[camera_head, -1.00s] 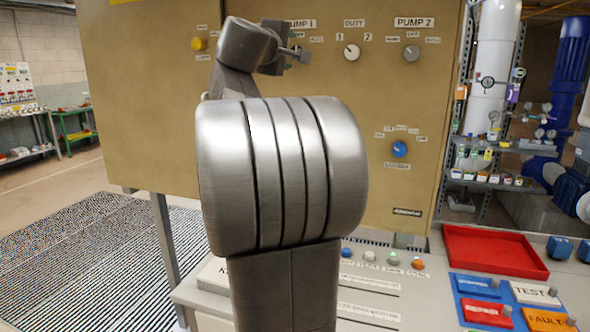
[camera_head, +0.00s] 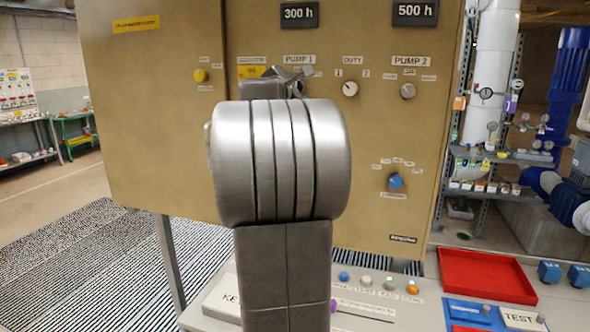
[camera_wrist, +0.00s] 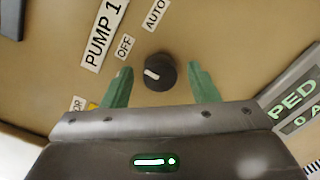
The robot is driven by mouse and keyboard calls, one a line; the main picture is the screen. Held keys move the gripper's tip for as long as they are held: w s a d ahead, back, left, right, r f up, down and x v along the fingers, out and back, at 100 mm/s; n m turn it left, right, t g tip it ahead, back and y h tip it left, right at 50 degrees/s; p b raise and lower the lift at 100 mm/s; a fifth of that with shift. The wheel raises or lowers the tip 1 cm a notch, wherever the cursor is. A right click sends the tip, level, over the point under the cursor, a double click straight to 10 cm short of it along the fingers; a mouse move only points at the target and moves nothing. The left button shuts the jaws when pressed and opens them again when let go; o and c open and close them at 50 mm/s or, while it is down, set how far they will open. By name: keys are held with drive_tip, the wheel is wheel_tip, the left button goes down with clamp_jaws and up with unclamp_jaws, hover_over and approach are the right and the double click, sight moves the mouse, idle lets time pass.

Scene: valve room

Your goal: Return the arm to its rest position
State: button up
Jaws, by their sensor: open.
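My arm stands folded up in the middle of the head view, in front of the tan control panel (camera_head: 150,150). Its thick grey joint hides part of the panel. My gripper (camera_wrist: 159,68) shows in the wrist view with its two green fingers apart and nothing held between them. A black knob (camera_wrist: 160,73) with a white mark, by the PUMP 1 label (camera_wrist: 104,32), appears between the fingers in that view; it looks apart from both. In the head view the gripper is mostly hidden behind the arm.
A desk with buttons and a red tray (camera_head: 487,252) lies at the lower right. The panel also carries a DUTY knob (camera_head: 350,88), a PUMP 2 knob (camera_head: 407,91) and a blue knob (camera_head: 395,181). Shelving (camera_head: 495,160) stands at right. Open floor lies left.

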drive_tip(key=b+v, duration=0.3)
drive_tip(key=v, duration=0.8)
